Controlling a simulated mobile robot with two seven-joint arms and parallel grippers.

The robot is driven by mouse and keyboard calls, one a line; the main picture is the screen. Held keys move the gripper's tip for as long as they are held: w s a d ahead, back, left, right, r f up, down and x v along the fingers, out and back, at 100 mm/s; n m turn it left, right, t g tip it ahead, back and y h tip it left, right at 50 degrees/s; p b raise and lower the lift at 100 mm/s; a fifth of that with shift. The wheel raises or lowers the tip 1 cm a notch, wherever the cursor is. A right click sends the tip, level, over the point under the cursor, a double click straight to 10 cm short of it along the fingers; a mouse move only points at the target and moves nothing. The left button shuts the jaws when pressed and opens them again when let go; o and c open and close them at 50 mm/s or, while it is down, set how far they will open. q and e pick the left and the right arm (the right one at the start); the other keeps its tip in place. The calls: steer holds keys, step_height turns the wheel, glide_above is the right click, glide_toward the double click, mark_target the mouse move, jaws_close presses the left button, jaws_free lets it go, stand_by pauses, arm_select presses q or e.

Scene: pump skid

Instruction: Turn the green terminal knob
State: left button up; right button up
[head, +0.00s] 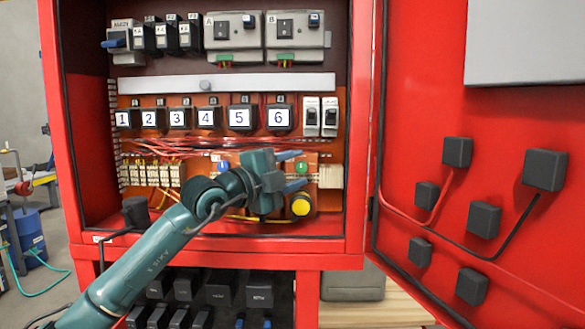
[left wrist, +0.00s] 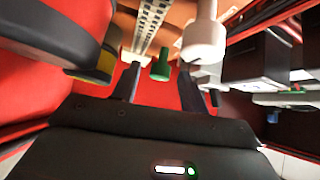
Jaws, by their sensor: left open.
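The green terminal knob (head: 301,167) is on the orange lower panel inside the red cabinet. In the left wrist view the green knob (left wrist: 160,68) shows ahead, between the two dark fingers. My left gripper (head: 296,170) is open in front of the lower panel, its fingers pointing right, one above and one below the knob in the head view. I cannot tell whether either finger touches it. My right gripper is not in view.
A blue knob (head: 223,166) and a yellow round knob (head: 300,205) are close by on the same panel. A pale cylinder (left wrist: 204,38) stands near one finger in the left wrist view. The cabinet's open red door (head: 420,120) is at the right.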

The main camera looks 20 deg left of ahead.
arm_select(q)
jaws_close()
stand_by(0.4)
